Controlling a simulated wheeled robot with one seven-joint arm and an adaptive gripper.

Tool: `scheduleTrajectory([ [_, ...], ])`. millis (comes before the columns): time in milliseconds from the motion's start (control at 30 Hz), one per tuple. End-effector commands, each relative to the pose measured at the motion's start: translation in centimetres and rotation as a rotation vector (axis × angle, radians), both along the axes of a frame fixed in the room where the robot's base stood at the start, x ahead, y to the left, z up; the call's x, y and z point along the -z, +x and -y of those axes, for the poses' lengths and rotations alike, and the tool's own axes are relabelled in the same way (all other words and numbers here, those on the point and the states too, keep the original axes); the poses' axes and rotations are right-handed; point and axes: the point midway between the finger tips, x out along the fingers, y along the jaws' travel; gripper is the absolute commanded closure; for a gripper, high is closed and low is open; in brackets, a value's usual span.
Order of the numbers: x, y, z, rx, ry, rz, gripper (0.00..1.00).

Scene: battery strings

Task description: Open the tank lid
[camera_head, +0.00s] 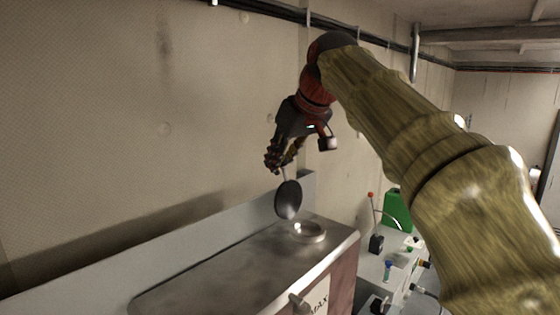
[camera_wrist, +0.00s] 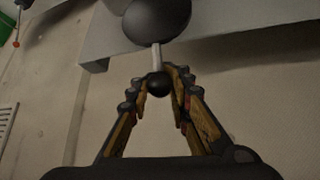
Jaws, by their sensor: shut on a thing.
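The tank (camera_head: 215,262) is a metal box with a smooth grey top. A round, light-rimmed opening (camera_head: 309,232) shows uncovered near the right end of its top. The dark round lid (camera_head: 288,200) stands steeply tilted just above and left of the opening; whether it touches the tank cannot be told. My gripper (camera_head: 280,162) is above the lid, shut on its handle. In the wrist view, the fingers (camera_wrist: 158,78) close around the black knob (camera_wrist: 158,86) on a pale stem, with the lid's dark disc (camera_wrist: 157,18) beyond.
A pale wall (camera_head: 130,120) stands close behind the tank. A low grey panel (camera_head: 110,272) runs along the tank's back. To the right, a bench (camera_head: 372,268) holds a green container (camera_head: 398,210), a red-tipped lever (camera_head: 371,196) and small items.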

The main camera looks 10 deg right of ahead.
Motion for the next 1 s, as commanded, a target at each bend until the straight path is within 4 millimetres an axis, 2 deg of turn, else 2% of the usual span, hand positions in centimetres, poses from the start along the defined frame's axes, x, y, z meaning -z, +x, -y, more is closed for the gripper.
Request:
scheduleTrajectory([
  [33, -0.5, -0.1, 0.0, -0.001, 0.001, 0.008, 1.00],
  [67, -0.5, -0.1, 0.0, -0.001, 0.001, 0.008, 0.80],
  [400, -0.1, -0.1, 0.0, -0.001, 0.000, 0.002, 0.61],
  [767, -0.3, -0.2, 0.1, 0.000, 0.001, 0.002, 0.60],
  [1000, -3.1, -2.2, 0.8, 0.001, 0.000, 0.004, 0.60],
])
